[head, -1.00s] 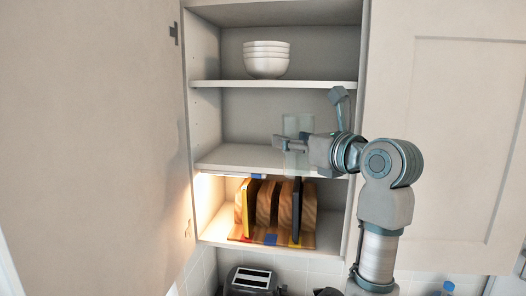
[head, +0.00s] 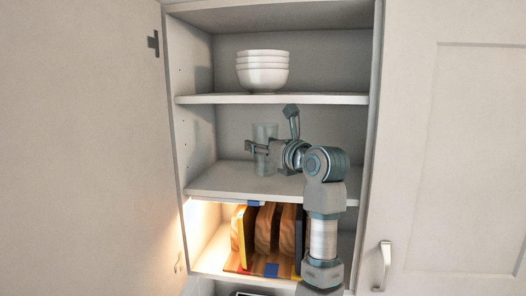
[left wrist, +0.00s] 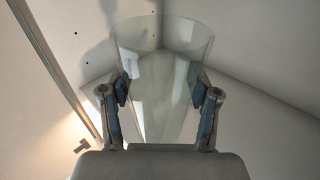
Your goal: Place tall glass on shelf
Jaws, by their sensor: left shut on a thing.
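The tall clear glass (head: 265,131) is upright in the cabinet opening, at the level of the middle shelf (head: 222,182). My left gripper (head: 258,148) is shut on the glass, with its fingers around the glass's side. In the left wrist view the glass (left wrist: 160,40) stands between the two fingers of my left gripper (left wrist: 160,92), its rim showing beyond them. I cannot tell whether the glass's base touches the shelf. My right gripper is not in view.
A stack of white bowls (head: 262,72) stands on the upper shelf (head: 320,98). Wooden boards in a rack (head: 265,230) fill the compartment below. Cabinet doors flank the opening, left (head: 85,150) and right (head: 455,150). The middle shelf is otherwise clear.

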